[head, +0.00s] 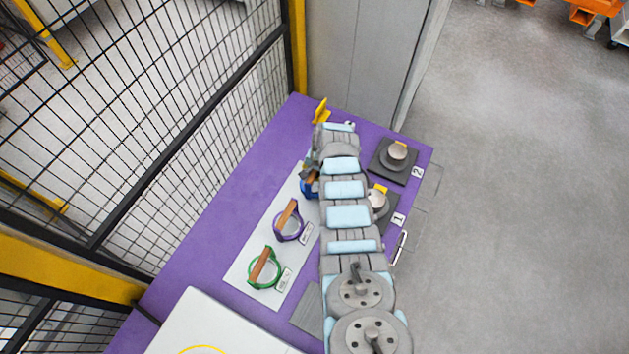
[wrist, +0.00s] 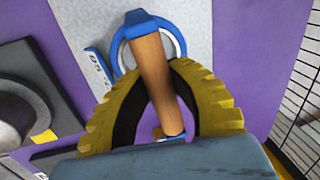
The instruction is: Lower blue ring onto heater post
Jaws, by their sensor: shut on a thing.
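The blue ring (head: 307,188) lies at the far end of the pale board in the head view, mostly hidden by my arm. In the wrist view the blue ring (wrist: 176,34) shows over the board with its brown wooden handle (wrist: 153,70) across it. My gripper (wrist: 155,85) has its yellow fingers shut on this handle. I cannot tell whether the ring touches the board. Two heater posts stand right of my arm in the head view: post 2 (head: 397,151) and post 1 (head: 377,203), partly covered by my arm. A grey post (wrist: 15,120) shows at the wrist view's left edge.
A purple ring (head: 289,228) and a green ring (head: 264,273), both with wooden handles, sit on the pale board (head: 240,278). The purple table (head: 235,185) is clear left of it. A mesh fence (head: 200,120) runs along the left. A grey cabinet (head: 355,60) stands behind.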

